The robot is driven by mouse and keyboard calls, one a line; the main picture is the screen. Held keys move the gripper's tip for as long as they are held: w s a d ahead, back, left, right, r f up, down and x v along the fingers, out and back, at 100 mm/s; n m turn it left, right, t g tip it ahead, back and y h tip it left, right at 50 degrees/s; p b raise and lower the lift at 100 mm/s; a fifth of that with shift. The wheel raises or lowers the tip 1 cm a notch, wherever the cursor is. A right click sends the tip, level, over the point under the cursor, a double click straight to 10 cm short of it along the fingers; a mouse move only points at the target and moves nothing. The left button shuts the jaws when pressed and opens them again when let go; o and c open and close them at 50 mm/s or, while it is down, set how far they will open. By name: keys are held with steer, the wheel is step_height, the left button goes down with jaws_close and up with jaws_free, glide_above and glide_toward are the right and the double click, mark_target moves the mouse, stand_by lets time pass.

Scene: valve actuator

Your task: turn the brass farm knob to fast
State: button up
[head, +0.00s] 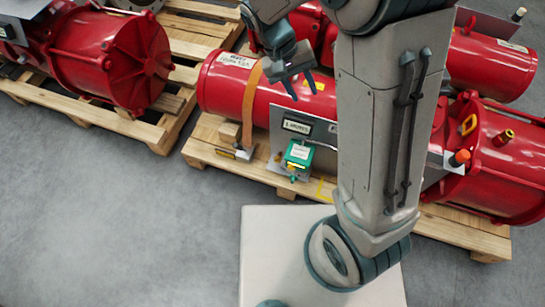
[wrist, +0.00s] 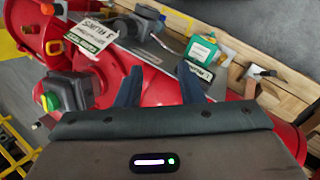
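My gripper (head: 301,87) is open and empty, its two blue fingers pointing down above a red cylinder (head: 243,92). The fingers also show spread apart in the wrist view (wrist: 160,67). A green box with a white label (head: 298,155) sits on a grey plate in front of that cylinder. A small yellowish part (head: 293,178) at its lower edge may be the brass knob, but its markings are too small to read. The green box also shows in the wrist view (wrist: 201,51), beyond the fingertips and apart from them.
The cylinder rests on a wooden pallet (head: 225,160). Another red actuator (head: 112,60) stands on a pallet at left, and more red housings (head: 500,150) at right. A grey box with a green-yellow knob (wrist: 48,101) shows at left in the wrist view. The grey floor (head: 120,220) is clear.

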steer(key=w+a+f+n+t+h+b, duration=0.1)
steer(key=a+f+h+b, duration=0.2)
steer(key=f, duration=0.6)
steer(key=w+a+f+h+b, duration=0.15)
steer(key=a+f+b, duration=0.25)
steer(key=f, duration=0.4)
steer(key=w+a+f+n+t+h+b, duration=0.1)
steer(key=a+f+h+b, duration=0.2)
steer(key=f, duration=0.6)
steer(key=n+t+h+b, duration=0.3)
steer(key=t+b, duration=0.6)
steer(key=b, duration=0.3)
glide_toward(278, 158)
steer(key=b+x, duration=0.1)
steer(key=x, duration=0.1)
steer(key=b+x, duration=0.1)
steer(key=x, duration=0.1)
steer(key=f+b+x, duration=0.1)
steer(key=x, duration=0.1)
steer(key=shift+w, duration=0.2)
steer(key=shift+w+d+r, duration=0.15)
steer(key=shift+w+d, duration=0.25)
steer(key=shift+d, duration=0.2)
steer(key=shift+c, duration=0.3)
jaws_close()
